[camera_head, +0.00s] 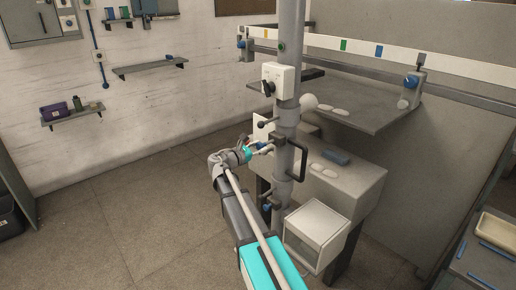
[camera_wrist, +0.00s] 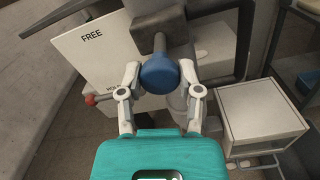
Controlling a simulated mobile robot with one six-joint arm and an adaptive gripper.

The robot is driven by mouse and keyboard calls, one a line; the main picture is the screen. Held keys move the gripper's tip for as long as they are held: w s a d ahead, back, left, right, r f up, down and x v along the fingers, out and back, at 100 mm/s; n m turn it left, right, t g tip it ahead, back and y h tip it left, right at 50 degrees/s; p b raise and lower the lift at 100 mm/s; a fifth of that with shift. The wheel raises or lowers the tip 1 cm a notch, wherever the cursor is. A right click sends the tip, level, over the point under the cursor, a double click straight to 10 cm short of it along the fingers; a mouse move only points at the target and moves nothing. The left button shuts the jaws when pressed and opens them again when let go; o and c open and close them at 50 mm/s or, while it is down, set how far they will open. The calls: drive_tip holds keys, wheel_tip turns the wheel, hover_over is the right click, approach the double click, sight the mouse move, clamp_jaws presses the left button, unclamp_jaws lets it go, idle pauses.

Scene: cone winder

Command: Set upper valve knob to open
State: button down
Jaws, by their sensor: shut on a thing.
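The upper valve knob, a round blue knob (camera_wrist: 159,74) on a short metal stem, sits in the middle of the wrist view, in front of the grey pipe fitting. My gripper (camera_wrist: 159,78) is shut on it, one finger on each side. In the head view my gripper (camera_head: 262,147) reaches the grey vertical pipe (camera_head: 285,165) from the left, at mid height; the knob is small and partly covered by the fingers there. A white plate (camera_wrist: 92,38) marked "FREE" stands behind the knob; a second word on it is partly hidden.
A red ball-ended lever (camera_wrist: 92,100) is left of the knob. A dark handle (camera_head: 302,160) sticks out right of the pipe. A switch box (camera_head: 279,76) is above, a lower blue valve (camera_head: 267,208) below. Floor at left is free.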

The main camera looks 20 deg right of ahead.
drive_tip(key=c, duration=0.6)
unclamp_jaws()
drive_tip(key=shift+s+f, duration=0.15)
drive_tip(key=shift+s, duration=0.1)
drive_tip(key=o, duration=0.3)
drive_tip(key=shift+o, duration=0.2)
drive_tip(key=shift+w, duration=0.1)
drive_tip(key=shift+a, duration=0.1)
drive_tip(key=v, duration=1.2)
